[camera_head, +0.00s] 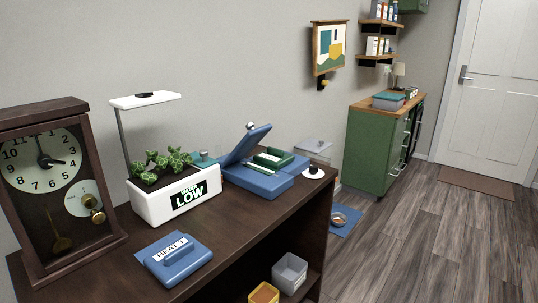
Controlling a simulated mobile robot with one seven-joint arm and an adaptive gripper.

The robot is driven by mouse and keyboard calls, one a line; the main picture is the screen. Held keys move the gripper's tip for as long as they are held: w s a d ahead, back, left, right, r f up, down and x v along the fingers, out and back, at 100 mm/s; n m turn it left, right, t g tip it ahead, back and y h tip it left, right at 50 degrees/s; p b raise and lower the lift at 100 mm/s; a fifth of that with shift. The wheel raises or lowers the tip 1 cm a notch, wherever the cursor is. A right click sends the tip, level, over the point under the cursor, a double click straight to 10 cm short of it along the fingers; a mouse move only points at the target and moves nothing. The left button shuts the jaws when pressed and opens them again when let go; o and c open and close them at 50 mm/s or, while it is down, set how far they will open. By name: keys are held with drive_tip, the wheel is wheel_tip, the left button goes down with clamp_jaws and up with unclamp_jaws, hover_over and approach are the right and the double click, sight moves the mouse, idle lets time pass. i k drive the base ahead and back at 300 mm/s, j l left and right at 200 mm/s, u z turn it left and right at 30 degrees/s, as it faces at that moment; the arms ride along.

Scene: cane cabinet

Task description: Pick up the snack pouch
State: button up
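I cannot make out a snack pouch for certain in the head view. A blue box (258,182) with its lid (246,143) raised stands on the dark wooden cabinet (95,279), with a green item (273,157) in or on it. My gripper is not in view.
A pendulum clock (60,205) and a white planter (165,206) with a lamp post stand on the top. A grey bin (289,272) and an orange-lined bin (264,293) sit on a lower shelf. A green cabinet (370,150) stands farther back. The wood floor (430,240) on the right is clear.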

sight(268, 161)
drive_tip(key=i+l+u, duration=0.1)
drive_tip(key=l, duration=0.25)
drive_tip(key=i+l+u, duration=0.15)
drive_tip(key=i+l, duration=0.15)
drive_tip(key=i+l+u, duration=0.1)
drive_tip(key=l, duration=0.35)
drive_tip(key=i+l+u, duration=0.1)
drive_tip(key=i+l, duration=0.5)
drive_tip(key=l, duration=0.15)
drive_tip(key=i+j, duration=0.35)
